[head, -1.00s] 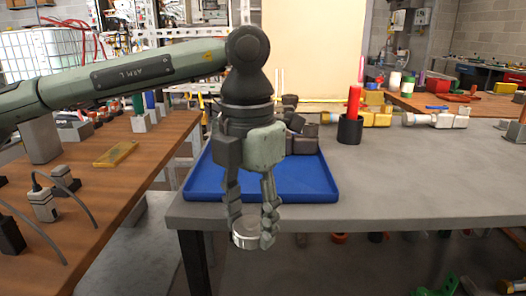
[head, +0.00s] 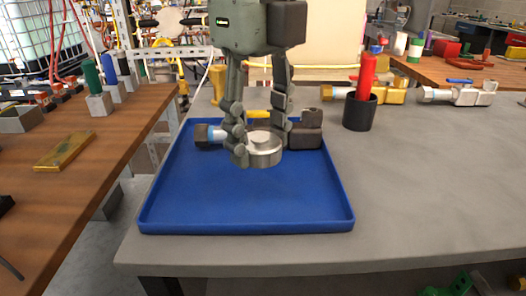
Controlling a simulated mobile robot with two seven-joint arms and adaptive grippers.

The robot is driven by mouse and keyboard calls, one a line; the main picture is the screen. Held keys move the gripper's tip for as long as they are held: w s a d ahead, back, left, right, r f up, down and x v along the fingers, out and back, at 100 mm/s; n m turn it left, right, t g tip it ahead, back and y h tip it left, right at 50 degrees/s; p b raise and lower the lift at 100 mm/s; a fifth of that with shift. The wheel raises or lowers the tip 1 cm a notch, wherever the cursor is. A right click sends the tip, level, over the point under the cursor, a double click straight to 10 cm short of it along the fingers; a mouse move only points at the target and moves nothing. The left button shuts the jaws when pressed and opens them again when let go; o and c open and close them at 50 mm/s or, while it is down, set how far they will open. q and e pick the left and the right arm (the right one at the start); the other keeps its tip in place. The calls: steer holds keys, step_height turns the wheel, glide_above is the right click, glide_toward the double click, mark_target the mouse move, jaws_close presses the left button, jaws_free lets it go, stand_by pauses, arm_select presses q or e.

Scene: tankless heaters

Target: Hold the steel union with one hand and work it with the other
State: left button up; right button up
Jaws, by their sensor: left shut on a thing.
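A short round silver piece (head: 257,153), which looks like the steel union, is held between the fingertips of my left gripper (head: 255,140). The left gripper points down, shut on it, over the back part of the blue tray (head: 246,226). A small gap seems to lie between the piece and the tray floor, but I cannot tell for sure. The fingers hide part of the piece's rim. My right gripper is not in view.
Behind the fingers, a dark fitting with a blue ring (head: 209,135) and a dark block (head: 306,131) sit at the tray's back. A black cup (head: 360,112) with a red cylinder (head: 367,75) stands to the right. The tray's front and the grey table's right side are clear.

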arm_select(q)
steer(key=p, duration=0.1)
glide_above(267, 174)
step_height(267, 174, down, 4)
step_height(267, 174, down, 4)
steer(key=shift+r+b, duration=0.25)
steer(key=shift+b, duration=0.4)
steer(key=shift+f, duration=0.2)
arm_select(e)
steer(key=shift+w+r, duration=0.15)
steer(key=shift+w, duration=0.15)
arm_select(q)
steer(key=shift+f, duration=0.1)
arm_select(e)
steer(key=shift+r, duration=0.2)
arm_select(q)
steer(key=o, duration=1.3)
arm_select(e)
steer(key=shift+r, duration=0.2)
